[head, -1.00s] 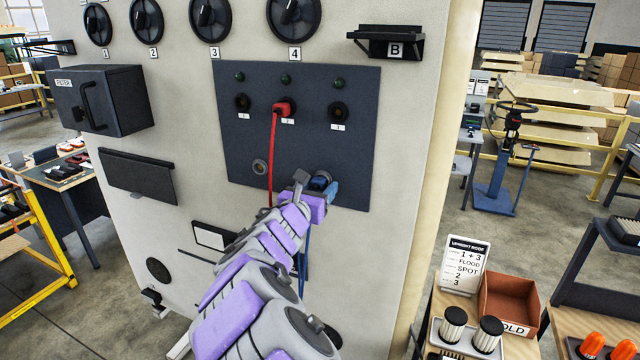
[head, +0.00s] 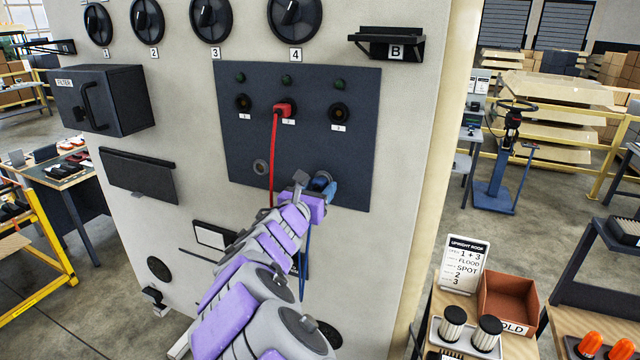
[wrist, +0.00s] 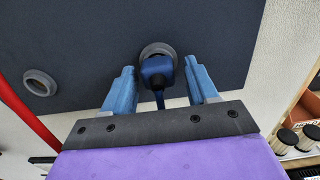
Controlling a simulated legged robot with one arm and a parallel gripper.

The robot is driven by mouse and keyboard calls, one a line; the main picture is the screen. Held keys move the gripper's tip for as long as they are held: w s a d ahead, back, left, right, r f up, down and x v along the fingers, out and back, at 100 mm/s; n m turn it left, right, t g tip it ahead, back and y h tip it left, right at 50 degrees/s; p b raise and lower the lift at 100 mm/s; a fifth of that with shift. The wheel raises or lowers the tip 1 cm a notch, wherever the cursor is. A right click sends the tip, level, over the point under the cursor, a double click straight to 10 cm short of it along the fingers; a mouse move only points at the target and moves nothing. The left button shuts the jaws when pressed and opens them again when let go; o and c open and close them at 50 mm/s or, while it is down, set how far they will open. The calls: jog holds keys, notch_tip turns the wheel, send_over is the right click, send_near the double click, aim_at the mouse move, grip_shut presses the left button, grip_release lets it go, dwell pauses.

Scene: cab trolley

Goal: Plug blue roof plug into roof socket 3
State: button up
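The blue plug (wrist: 157,70) sits at a grey round holder (wrist: 158,51) low on the dark panel, with its blue cable (head: 304,262) hanging down. My gripper (wrist: 159,67) is open, with one light blue finger on each side of the plug. The right finger is nearer to it, and a gap shows on the left. In the head view my gripper (head: 325,186) hides most of the plug. The right-hand socket (head: 338,112) in the upper row, apparently roof socket 3, is empty. Its small label is hard to read.
A red plug (head: 284,108) fills the middle socket, and its red cable (head: 272,160) hangs left of my gripper. The left socket (head: 243,101) is empty. Another empty grey holder (head: 260,168) is lower left. A black shelf marked B (head: 397,45) juts out at upper right.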

grip_shut()
dwell(0.3)
jog(key=v, duration=0.6)
jog(key=shift+p, duration=0.45)
dwell(0.8)
jog(key=shift+r, duration=0.1)
